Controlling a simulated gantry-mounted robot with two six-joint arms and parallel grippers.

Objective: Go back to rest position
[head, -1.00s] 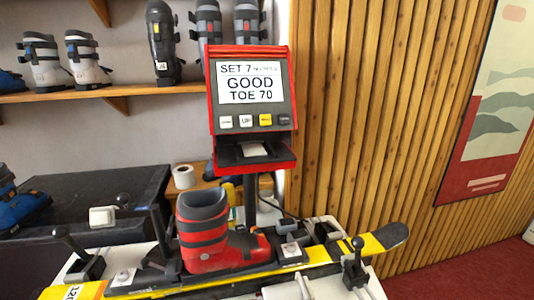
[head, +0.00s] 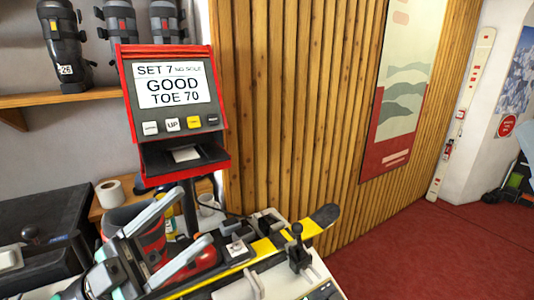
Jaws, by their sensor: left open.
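My left gripper (head: 194,215) is open, its two pale grey fingers spread and pointing up and right in the lower left of the head view. Nothing is visible between the fingertips. The fingers pass in front of the red and dark grey ski boot (head: 150,243) and hide much of it. The boot stands on the bench by the yellow and black ski (head: 262,246). My right gripper is not in view.
The red test display (head: 172,90) reads "SET 7", "GOOD", "TOE 70" and stands behind the boot. A black-knobbed clamp (head: 298,250) stands at the bench's right end. A paper roll (head: 110,193) is at left. Red floor (head: 420,245) is clear at right.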

